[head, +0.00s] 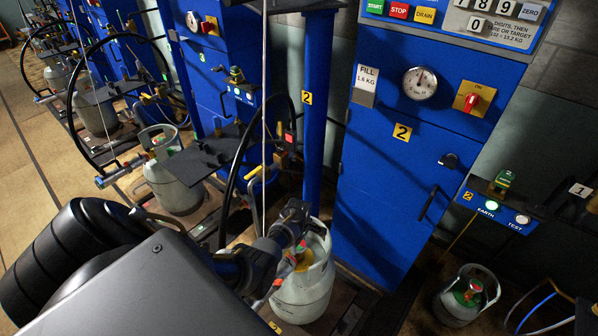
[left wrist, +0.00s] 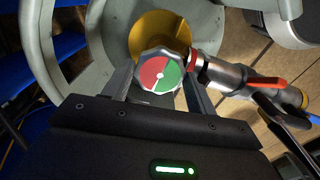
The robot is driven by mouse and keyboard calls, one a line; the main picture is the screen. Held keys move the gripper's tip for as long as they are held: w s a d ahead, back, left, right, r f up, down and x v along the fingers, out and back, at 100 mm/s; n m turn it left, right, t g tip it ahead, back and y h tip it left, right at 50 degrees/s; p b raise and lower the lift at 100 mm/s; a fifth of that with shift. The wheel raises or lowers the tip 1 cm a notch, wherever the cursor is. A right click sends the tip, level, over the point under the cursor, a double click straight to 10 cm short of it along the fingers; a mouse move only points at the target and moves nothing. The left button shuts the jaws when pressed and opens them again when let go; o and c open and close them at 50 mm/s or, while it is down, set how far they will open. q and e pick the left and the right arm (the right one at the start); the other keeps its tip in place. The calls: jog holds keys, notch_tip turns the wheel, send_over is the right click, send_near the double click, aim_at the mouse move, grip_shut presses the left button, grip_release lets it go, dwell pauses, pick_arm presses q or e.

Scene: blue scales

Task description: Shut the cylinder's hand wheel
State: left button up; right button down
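The grey cylinder (head: 302,295) stands on a low platform in the lower middle of the head view, with a guard ring around its top. Its hand wheel (left wrist: 158,77), with a red and a green part, shows face-on in the left wrist view. My left gripper (head: 297,232) is at the top of this cylinder. In the left wrist view the fingers (left wrist: 158,84) lie on both sides of the wheel, close against its rim, and look shut on it. A grey connector (left wrist: 225,77) with a red lever sits right beside the wheel. My right gripper is not in view.
A blue cabinet (head: 385,170) with a gauge and a red switch stands behind the cylinder. A blue post (head: 316,110) and a black hoop hose (head: 232,190) are close to my arm. Other cylinders stand at left (head: 172,185) and right (head: 468,297).

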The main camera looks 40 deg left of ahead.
pick_arm(q)
jog(key=c, duration=0.4)
